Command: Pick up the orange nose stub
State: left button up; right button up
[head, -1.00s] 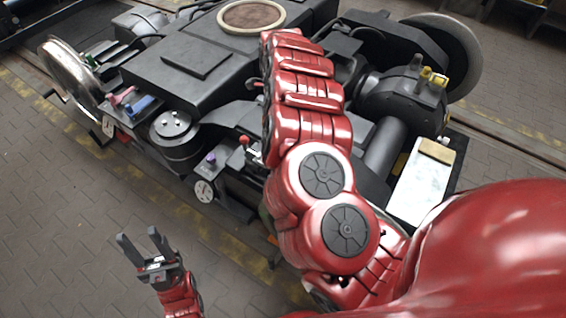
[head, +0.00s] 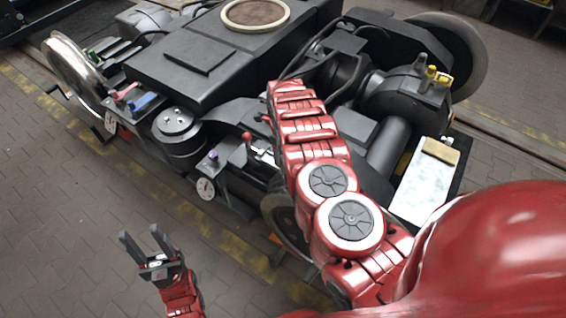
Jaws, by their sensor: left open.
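I cannot make out a stub that is clearly the orange nose stub. A small orange patch (head: 275,238) shows low by the bogie's near side, partly behind my right arm, and I cannot tell what it is. My left gripper (head: 146,238) is open and empty above the paving at lower left, well apart from the bogie. My right arm reaches up across the bogie, and its gripper is not visible.
The dark bogie (head: 185,58) fills the middle. It carries yellow pegs (head: 441,79) at right, pink (head: 124,92) and blue (head: 146,102) pieces at left, and a red-knobbed lever (head: 247,137). A white sheet (head: 420,190) lies at right. Paving at lower left is clear.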

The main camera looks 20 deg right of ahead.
jog(key=shift+f, duration=1.45)
grip_shut()
